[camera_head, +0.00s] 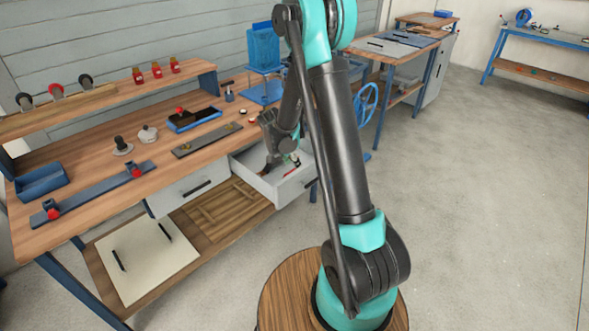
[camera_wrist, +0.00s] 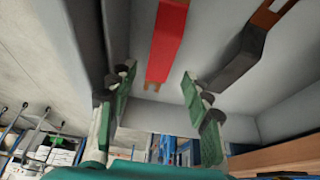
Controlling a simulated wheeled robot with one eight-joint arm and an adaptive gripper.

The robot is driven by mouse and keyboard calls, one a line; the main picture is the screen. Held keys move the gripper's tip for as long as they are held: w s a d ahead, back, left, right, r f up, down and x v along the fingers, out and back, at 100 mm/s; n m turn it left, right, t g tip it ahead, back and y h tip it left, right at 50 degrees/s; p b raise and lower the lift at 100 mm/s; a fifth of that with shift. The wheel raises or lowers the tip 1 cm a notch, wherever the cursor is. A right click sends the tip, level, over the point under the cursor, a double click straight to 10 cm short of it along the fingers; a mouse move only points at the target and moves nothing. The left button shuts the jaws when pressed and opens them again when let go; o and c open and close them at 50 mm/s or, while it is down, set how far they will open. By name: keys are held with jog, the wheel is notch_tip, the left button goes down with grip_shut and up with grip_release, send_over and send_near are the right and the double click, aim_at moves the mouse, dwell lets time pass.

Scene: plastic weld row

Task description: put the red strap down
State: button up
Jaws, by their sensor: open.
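The red strap (camera_wrist: 168,40) lies in the open drawer and runs up from between my fingertips in the wrist view. It shows as a small red strip in the drawer in the head view (camera_head: 291,172). My gripper (camera_wrist: 157,82) is open, with one green-backed finger on each side of the strap's near end. I see a gap between the strap and each finger. In the head view my gripper (camera_head: 281,152) is low over the drawer (camera_head: 270,187), partly hidden by my own arm.
A dark tool with a brown end (camera_wrist: 240,50) lies right of the strap in the drawer. The drawer walls stand close around my gripper. The workbench (camera_head: 90,180) carries a blue bin (camera_head: 41,182), a dark rail (camera_head: 95,192) and a blue tray (camera_head: 194,119).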

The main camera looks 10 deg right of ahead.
jog(key=v, duration=0.7)
jog(key=s+d+r+n+y, duration=0.1)
jog(key=s+d+n, duration=0.1)
jog(key=s, duration=0.7)
jog(key=s+d+n+t+y, duration=0.1)
jog(key=s+d+n, duration=0.1)
jog(key=s+n, duration=0.3)
jog(key=s+d+r+n+y, duration=0.1)
jog(key=s+d+n, duration=0.2)
jog(key=s, duration=0.9)
jog(key=shift+s+r+n+y, duration=0.3)
jog(key=shift+s+n+y, duration=0.1)
